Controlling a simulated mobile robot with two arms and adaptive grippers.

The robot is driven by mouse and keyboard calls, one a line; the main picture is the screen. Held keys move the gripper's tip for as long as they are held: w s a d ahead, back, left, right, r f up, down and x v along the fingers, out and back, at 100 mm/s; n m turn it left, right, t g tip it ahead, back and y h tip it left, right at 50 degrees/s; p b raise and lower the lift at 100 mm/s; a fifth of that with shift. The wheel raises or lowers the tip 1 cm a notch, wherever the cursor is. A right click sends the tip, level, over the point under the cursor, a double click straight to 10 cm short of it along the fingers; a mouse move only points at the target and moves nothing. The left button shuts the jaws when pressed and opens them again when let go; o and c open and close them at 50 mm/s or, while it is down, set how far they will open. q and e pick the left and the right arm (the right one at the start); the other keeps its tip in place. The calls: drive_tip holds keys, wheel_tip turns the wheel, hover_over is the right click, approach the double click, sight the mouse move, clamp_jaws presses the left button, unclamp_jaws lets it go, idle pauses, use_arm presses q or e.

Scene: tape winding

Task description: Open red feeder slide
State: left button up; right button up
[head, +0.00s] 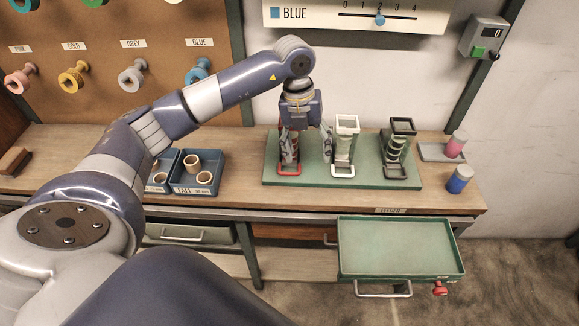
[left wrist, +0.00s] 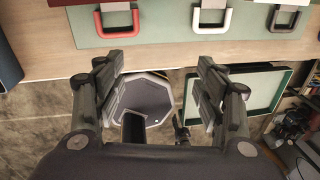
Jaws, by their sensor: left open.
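The red feeder (head: 290,150) stands at the left end of a green base plate on the bench, its frame partly hidden by my gripper. Its red U-shaped slide handle (head: 289,170) sits low at the front and shows in the left wrist view (left wrist: 117,28) at the top left. My left gripper (head: 306,152) points down at the red feeder, with its fingers spread and nothing between them. In the left wrist view its open fingers (left wrist: 160,88) lie below the handle in the picture. I cannot tell whether a finger touches the feeder. My right gripper is not seen.
White (head: 344,148) and black (head: 398,148) feeders stand right of the red one on the green base plate (head: 270,155). A blue tray (head: 217,160) with tape cores is left. An open green drawer (head: 400,245) juts out below. Two jars (head: 459,178) stand right.

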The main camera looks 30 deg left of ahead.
use_arm(q)
drive_tip(key=r+y, duration=0.1)
drive_tip(key=y, duration=0.1)
hover_over(290, 172)
drive_tip(key=n, duration=0.1)
wheel_tip(290, 172, down, 11)
drive_tip(key=shift+s+r+p, duration=0.1)
drive_tip(key=shift+r+p, duration=0.1)
drive_tip(key=shift+p, duration=0.75)
drive_tip(key=shift+c, duration=0.5)
